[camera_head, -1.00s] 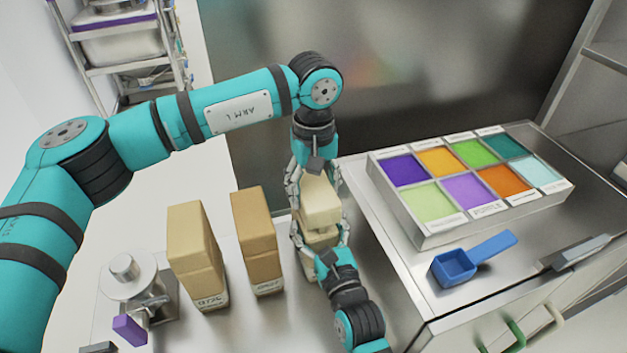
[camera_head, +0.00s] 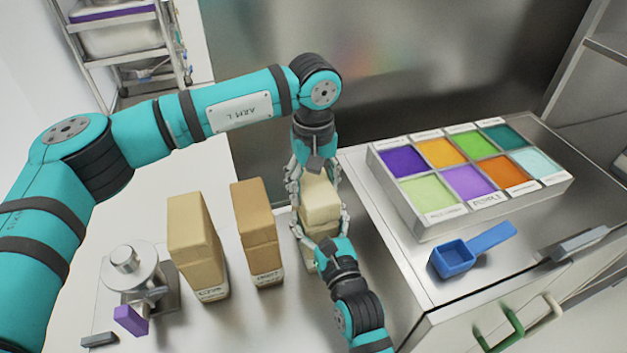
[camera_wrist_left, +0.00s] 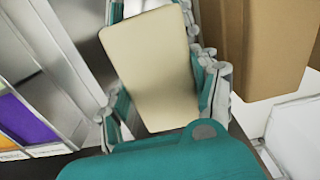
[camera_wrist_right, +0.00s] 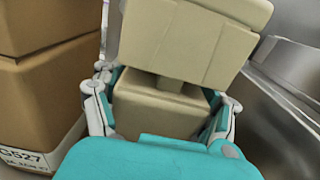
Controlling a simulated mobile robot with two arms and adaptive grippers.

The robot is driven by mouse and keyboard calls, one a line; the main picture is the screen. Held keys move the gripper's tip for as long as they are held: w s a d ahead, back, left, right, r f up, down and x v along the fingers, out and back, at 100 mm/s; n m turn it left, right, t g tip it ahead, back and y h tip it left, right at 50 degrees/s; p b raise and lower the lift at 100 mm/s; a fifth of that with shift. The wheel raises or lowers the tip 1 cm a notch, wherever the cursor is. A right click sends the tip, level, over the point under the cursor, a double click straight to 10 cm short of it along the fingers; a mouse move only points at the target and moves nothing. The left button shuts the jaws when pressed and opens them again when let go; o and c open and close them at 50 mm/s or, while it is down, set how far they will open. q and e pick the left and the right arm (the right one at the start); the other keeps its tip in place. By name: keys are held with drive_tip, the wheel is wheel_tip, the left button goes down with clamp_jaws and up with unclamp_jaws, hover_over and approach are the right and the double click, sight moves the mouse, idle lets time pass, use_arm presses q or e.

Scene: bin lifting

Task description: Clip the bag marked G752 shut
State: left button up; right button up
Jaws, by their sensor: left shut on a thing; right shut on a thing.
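A cream bag (camera_head: 322,213) stands third in the row on the bench, with its label out of sight. My left gripper (camera_head: 316,188) reaches down from above and is shut on its upper part, also seen in the left wrist view (camera_wrist_left: 155,70). My right gripper (camera_head: 321,232) comes from the front and is shut on the bag lower down. The right wrist view shows a narrow neck between the bag's top block (camera_wrist_right: 190,40) and its body (camera_wrist_right: 160,108). I cannot read G752 on any bag. A purple block (camera_head: 131,320), perhaps a clip, is at lower left.
A brown bag (camera_head: 257,230) marked G527 stands left of the held bag. A tan bag (camera_head: 196,245) with an unclear label is farther left, beside a metal device (camera_head: 127,262). Right are a tray of coloured powders (camera_head: 430,232) and a blue scoop (camera_head: 455,258).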

use_arm(q)
drive_tip(key=shift+f, duration=0.65)
idle(0.3)
drive_tip(key=o, duration=1.3)
wheel_tip(320, 180, up, 12)
use_arm(e)
drive_tip(key=o, duration=1.8)
